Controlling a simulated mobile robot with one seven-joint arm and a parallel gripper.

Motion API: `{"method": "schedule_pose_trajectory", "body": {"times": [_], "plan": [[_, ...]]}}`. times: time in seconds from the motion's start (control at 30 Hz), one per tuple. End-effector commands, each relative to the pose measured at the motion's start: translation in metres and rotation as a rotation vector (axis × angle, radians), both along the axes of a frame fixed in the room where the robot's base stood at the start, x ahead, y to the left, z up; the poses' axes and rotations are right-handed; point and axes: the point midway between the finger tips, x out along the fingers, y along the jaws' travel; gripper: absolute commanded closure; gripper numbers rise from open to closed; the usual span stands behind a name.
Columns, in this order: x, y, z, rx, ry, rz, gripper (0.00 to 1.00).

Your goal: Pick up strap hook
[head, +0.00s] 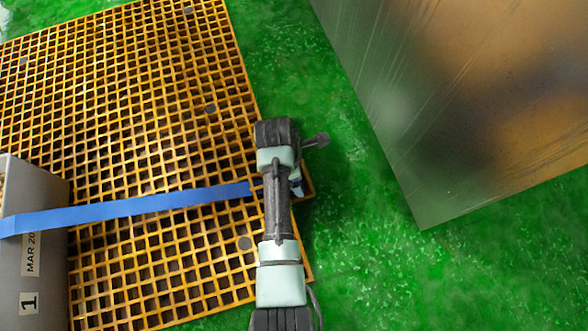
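A blue strap (130,208) runs from the grey box at the left across the orange grating to my arm in the middle. Its right end goes out of sight under my arm, and the strap hook cannot be made out there. My arm is seen from above and covers its own end. A small dark and pale part, probably of my gripper (296,183), shows at the arm's right side, close to the strap's end. The fingers are hidden, so I cannot see whether they are open, shut or touching the hook.
The orange grating (130,100) fills the left, its right edge passing under my arm. A grey box (38,258) with white labels stands at the lower left. A large metal-faced block (470,90) stands at the upper right. Green floor (420,285) lies clear at the lower right.

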Motion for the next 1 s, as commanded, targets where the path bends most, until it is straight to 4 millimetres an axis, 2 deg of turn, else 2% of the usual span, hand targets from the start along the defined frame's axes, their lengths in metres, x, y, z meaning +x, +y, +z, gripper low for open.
{"method": "schedule_pose_trajectory", "body": {"times": [0.2,0.23,0.73,1.0], "plan": [[0.0004,0.0,0.0004,0.0,-0.001,0.001,0.05],[0.0004,0.0,0.0004,0.0,-0.001,0.001,0.09],[0.0002,0.0,0.0002,0.0,-0.001,0.001,0.99],[0.0004,0.0,0.0014,0.0,-0.001,0.001,1.0]]}}
